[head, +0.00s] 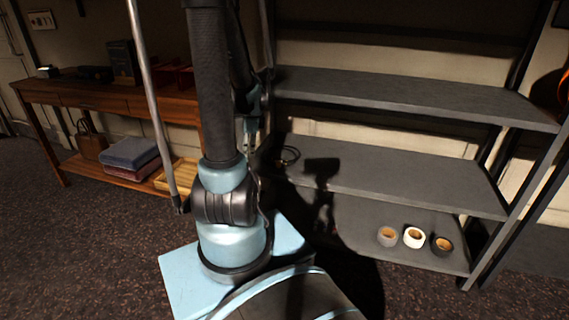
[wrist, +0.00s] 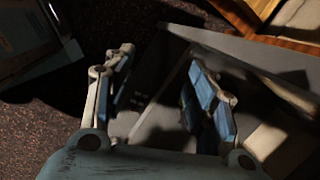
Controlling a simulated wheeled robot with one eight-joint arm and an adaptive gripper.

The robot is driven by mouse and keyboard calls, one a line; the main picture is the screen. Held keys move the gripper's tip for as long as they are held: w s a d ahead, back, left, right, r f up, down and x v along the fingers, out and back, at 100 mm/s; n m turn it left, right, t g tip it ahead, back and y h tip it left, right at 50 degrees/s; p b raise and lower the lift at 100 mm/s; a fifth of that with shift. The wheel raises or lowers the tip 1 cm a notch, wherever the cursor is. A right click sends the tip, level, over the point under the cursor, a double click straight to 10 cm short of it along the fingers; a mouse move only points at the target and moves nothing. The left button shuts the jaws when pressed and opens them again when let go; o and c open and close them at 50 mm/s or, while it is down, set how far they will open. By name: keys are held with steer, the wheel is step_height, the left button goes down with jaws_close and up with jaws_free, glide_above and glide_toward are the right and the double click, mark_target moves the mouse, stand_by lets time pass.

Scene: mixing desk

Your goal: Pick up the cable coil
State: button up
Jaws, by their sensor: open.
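The cable coil (head: 291,155) is a thin dark loop lying on the middle grey shelf (head: 400,178), near its left end, in the head view. I cannot make it out in the wrist view. My gripper shows in the wrist view (wrist: 160,62) with its two blue-padded fingers spread and nothing between them. In the head view, it is partly hidden behind my own arm and column, close to the shelf's left end. The exact gap between it and the coil cannot be told.
Three tape rolls (head: 413,237) sit on the bottom shelf. The top shelf (head: 400,92) is bare and overhangs the middle one. A wooden table (head: 115,98) stands left, with folded cloths (head: 130,152), a bag (head: 90,142) and a yellow tray (head: 178,176) below. Much of the middle shelf is clear.

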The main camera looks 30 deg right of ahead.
steer(key=d+f+m, duration=0.3)
steer(key=d+f, duration=0.1)
steer(key=d, duration=0.1)
steer(key=s+d+f+m, duration=0.1)
steer(key=d+f+m, duration=0.3)
steer(key=d, duration=0.1)
steer(key=d+f+m, duration=0.4)
steer(key=d, duration=0.2)
steer(key=shift+s+d+t, duration=0.1)
steer(key=shift+s+t, duration=0.15)
steer(key=shift+t, duration=0.05)
glide_toward(269, 158)
steer(key=x, duration=0.5)
steer(key=shift+w, duration=0.1)
steer(key=x, duration=0.2)
steer(key=shift+w+f, duration=0.2)
steer(key=shift+f, duration=0.1)
steer(key=shift+x, duration=1.15)
jaws_close()
